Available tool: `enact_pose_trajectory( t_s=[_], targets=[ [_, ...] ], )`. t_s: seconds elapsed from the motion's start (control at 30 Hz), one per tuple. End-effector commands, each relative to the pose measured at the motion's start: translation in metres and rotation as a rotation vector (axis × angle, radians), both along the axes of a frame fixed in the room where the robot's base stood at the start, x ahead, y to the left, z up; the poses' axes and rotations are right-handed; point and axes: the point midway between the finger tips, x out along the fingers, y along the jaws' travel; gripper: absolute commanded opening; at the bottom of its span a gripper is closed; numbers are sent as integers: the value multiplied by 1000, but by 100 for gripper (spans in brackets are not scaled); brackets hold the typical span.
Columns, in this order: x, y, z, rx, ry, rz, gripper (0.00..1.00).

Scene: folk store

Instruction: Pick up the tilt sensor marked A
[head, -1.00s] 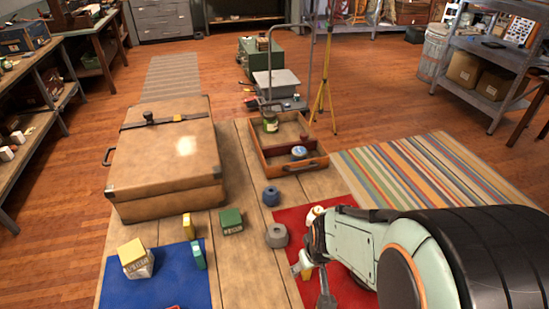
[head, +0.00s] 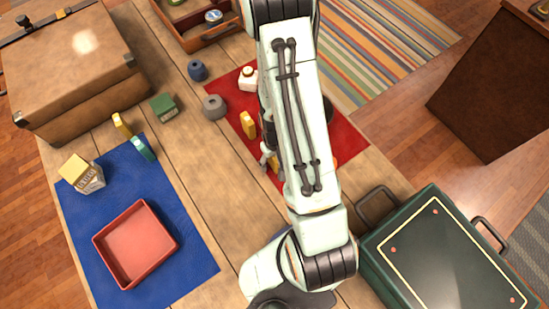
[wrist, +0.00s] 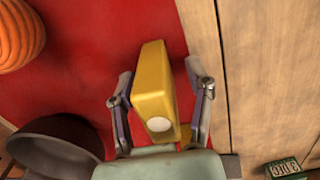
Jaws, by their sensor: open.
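A yellow block (wrist: 152,85) with a round white spot on one end stands in the wrist view near the edge of the red mat (wrist: 75,60). No letter A is readable on it, so I cannot confirm it is the sensor marked A. My gripper (wrist: 158,76) is open, with one finger on each side of this block and gaps showing. In the head view my arm mostly hides the block, leaving a small yellow part (head: 274,169). A second yellow block (head: 248,124) stands on the mat beyond it. Another yellow piece (wrist: 185,137) is partly hidden by my gripper's body.
An orange ribbed thing (wrist: 22,35) and a dark bowl (wrist: 58,138) are on the mat's other side. A grey ring-shaped piece (head: 214,107), white bottle (head: 248,78) and green box (head: 163,107) stand beyond. A red tray (head: 136,244) lies on a blue mat (head: 190,262).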

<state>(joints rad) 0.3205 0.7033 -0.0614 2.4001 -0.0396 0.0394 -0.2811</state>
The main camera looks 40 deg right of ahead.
Motion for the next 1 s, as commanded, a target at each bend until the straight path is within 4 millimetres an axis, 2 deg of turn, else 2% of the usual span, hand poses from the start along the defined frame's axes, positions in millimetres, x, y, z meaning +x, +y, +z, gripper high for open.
enact_pose_trajectory(
  t_s=[0.17,0.33,0.37,0.77,0.87,1.0],
  targets=[
    [0,0,0,0,-1,0,52],
    [0,0,0,0,0,0,2],
    [0,0,0,0,0,0,0],
    [0,0,3,0,-1,0,0],
    [1,0,10,-1,-3,1,0],
    [1,0,29,-3,-7,1,0]
  ],
)
